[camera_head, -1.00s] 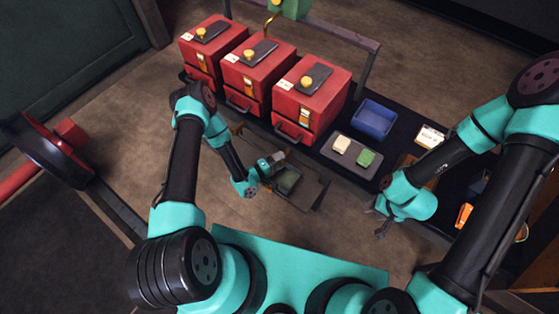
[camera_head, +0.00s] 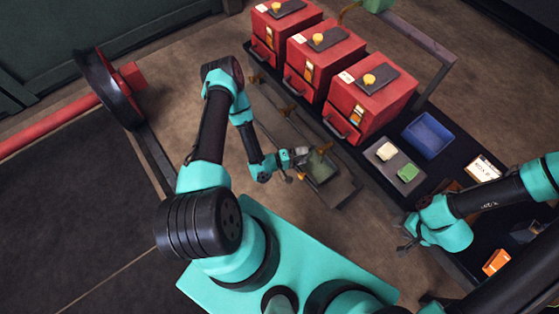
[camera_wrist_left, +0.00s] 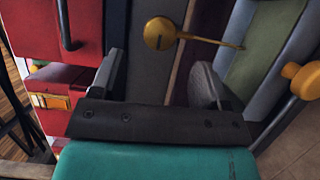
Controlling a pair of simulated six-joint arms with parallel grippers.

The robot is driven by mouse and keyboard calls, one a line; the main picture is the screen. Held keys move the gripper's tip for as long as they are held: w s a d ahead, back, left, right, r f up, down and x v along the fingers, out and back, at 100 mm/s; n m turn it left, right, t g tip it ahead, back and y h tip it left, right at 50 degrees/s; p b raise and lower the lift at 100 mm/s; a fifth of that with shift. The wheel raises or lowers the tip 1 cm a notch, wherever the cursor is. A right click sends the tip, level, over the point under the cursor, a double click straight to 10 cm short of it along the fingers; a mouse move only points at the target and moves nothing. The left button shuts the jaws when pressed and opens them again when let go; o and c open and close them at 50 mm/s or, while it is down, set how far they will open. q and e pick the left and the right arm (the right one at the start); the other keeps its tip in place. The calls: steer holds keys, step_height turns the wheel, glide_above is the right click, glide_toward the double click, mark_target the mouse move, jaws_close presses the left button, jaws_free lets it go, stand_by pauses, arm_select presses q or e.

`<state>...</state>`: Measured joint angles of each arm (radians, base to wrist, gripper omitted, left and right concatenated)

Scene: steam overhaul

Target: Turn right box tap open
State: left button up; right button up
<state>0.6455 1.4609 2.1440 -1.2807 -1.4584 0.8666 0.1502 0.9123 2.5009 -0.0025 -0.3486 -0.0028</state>
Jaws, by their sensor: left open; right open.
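The right red box (camera_head: 370,102) has a dark lid plate, a yellow knob (camera_head: 370,79) and a drawer handle. A brass-coloured tap part (camera_head: 321,148) shows low in front of it. In the left wrist view, a yellow ball (camera_wrist_left: 160,33) on a thin rod lies beyond and between my fingertips, apart from them. My left gripper (camera_head: 301,155) is open and empty, in front of the boxes; its two fingers also show in the left wrist view (camera_wrist_left: 155,85). My right gripper (camera_head: 406,238) is open, low at the right, far from the boxes.
Two more red boxes, the middle one (camera_head: 325,57) and the left one (camera_head: 285,25), stand in the row. A greenish tray (camera_head: 321,167) lies by my left gripper. A blue bin (camera_head: 428,135) and a grey tray (camera_head: 382,168) with two blocks sit right of the boxes.

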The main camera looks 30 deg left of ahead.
arm_select(q)
steer(key=v, duration=0.9)
steer(key=shift+s+a, duration=0.2)
steer(key=shift+s, duration=0.05)
steer(key=shift+w, duration=0.1)
steer(key=s+d+r+m+g+y, duration=0.1)
steer(key=d+r+m+g+y, duration=0.1)
steer(key=r+m+g+y, duration=0.2)
steer(key=s+d+r+m+g+y, duration=0.2)
steer(key=r+m+g+y, duration=0.1)
steer(key=r+g, duration=0.5)
steer(key=shift+s+d+m+y, duration=0.3)
steer(key=shift+m+y, duration=0.1)
steer(key=shift+y, duration=0.3)
